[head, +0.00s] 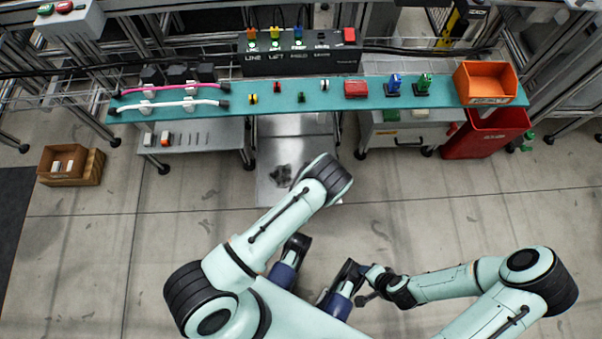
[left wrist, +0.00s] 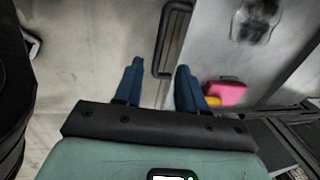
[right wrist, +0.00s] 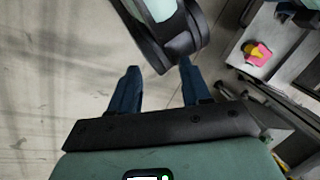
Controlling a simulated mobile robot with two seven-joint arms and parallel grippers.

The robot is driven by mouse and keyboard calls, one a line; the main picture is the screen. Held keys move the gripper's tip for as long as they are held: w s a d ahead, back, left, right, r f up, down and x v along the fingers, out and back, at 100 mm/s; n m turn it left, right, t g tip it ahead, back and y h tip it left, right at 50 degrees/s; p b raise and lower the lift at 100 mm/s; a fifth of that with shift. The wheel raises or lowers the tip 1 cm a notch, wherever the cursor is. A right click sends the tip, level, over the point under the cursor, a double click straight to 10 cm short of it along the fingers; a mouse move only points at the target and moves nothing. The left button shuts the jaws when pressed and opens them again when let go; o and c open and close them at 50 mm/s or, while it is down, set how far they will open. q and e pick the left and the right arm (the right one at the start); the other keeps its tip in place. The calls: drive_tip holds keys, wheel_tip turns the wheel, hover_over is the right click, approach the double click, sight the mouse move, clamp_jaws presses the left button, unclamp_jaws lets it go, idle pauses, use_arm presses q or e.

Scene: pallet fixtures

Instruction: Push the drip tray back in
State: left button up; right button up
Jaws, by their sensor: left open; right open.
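The drip tray (head: 300,128) is a flat grey metal tray with a dark stain, pulled out low under the bench. Part of my left arm covers its front in the head view. In the left wrist view, the tray (left wrist: 208,50) has a black bar handle (left wrist: 170,35) on its front. My left gripper (left wrist: 158,68) is open; the handle's near end appears between its fingertips, but contact cannot be told. My right gripper (right wrist: 160,75) is open and empty, over bare floor near my other arm. The tray's back end is hidden under the bench.
A teal bench (head: 228,104) with cables, small parts and an orange bin (head: 485,82) runs above the tray. A red bin (head: 488,135) stands right, a brown box (head: 70,165) left. Floor in front is clear.

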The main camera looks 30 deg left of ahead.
use_arm(q)
drive_tip(key=f, duration=0.2)
drive_tip(key=w+f+b, duration=0.1)
drive_tip(key=f, duration=0.2)
drive_tip(key=f+b, duration=0.1)
drive_tip(key=f, duration=0.1)
drive_tip(key=shift+w+a+f, duration=0.15)
drive_tip(key=shift+a, duration=0.2)
use_arm(e)
drive_tip(key=shift+t+h, duration=0.4)
drive_tip(key=shift+t, duration=0.3)
drive_tip(key=w+f, duration=0.1)
drive_tip(key=w+d+f, duration=0.1)
drive_tip(key=w, duration=0.1)
drive_tip(key=w+d+f, duration=0.1)
drive_tip(key=shift+w+d, duration=0.1)
drive_tip(key=shift+w, duration=0.05)
use_arm(q)
clamp_jaws()
